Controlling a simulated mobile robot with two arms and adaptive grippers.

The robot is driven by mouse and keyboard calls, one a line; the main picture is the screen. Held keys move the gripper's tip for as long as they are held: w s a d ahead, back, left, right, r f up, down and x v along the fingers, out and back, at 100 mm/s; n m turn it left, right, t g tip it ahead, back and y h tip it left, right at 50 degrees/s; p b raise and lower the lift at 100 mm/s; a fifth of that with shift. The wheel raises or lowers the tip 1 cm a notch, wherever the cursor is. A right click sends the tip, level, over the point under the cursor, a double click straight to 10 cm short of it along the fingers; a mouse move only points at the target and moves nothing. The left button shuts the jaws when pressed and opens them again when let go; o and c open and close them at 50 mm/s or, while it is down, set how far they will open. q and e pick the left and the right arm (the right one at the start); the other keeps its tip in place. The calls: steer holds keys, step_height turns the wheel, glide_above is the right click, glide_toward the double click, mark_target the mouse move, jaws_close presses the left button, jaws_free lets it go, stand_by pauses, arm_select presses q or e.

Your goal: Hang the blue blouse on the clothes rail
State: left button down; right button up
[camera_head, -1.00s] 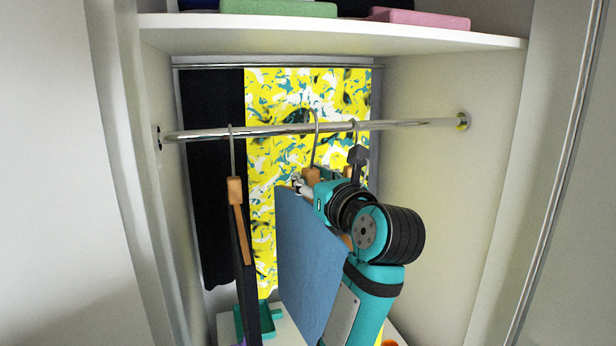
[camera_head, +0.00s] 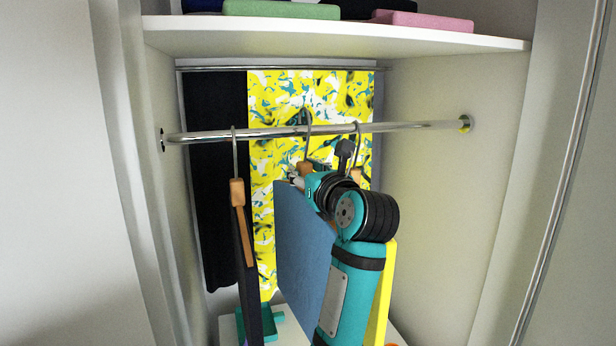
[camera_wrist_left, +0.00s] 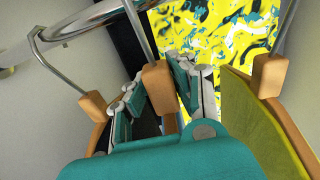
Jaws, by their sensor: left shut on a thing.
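The blue blouse (camera_head: 300,240) hangs upright from a wooden hanger (camera_head: 305,168) in the middle of the wardrobe. My left gripper (camera_head: 300,180) is shut on this hanger's neck. In the left wrist view, the fingers (camera_wrist_left: 160,95) lie on both sides of the wooden neck block (camera_wrist_left: 157,85). The metal hook (camera_head: 308,115) reaches the clothes rail (camera_head: 400,126), its curve slightly above the bar. Whether it rests on the bar I cannot tell. The rail also shows in the left wrist view (camera_wrist_left: 75,22). My arm hides part of the blouse. My right gripper is not in view.
A dark garment on a hanger (camera_head: 237,192) hangs left of the blouse. A yellow garment (camera_head: 383,295) hangs close on the right, partly behind my arm. The shelf (camera_head: 340,40) above holds folded clothes. A teal object (camera_head: 270,318) lies below. The rail's right end is free.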

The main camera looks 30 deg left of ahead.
arm_select(q)
steer(key=shift+x, duration=1.7)
steer(key=shift+w+f+b, duration=0.15)
steer(key=shift+f+b, duration=0.4)
steer(key=shift+f, duration=0.05)
steer(key=shift+r, duration=0.2)
steer(key=shift+r+p, duration=0.15)
steer(key=shift+p, duration=0.15)
steer(key=shift+r+p, duration=0.3)
steer(key=shift+r, duration=0.1)
steer(key=shift+d, duration=0.1)
steer(key=shift+f, duration=0.15)
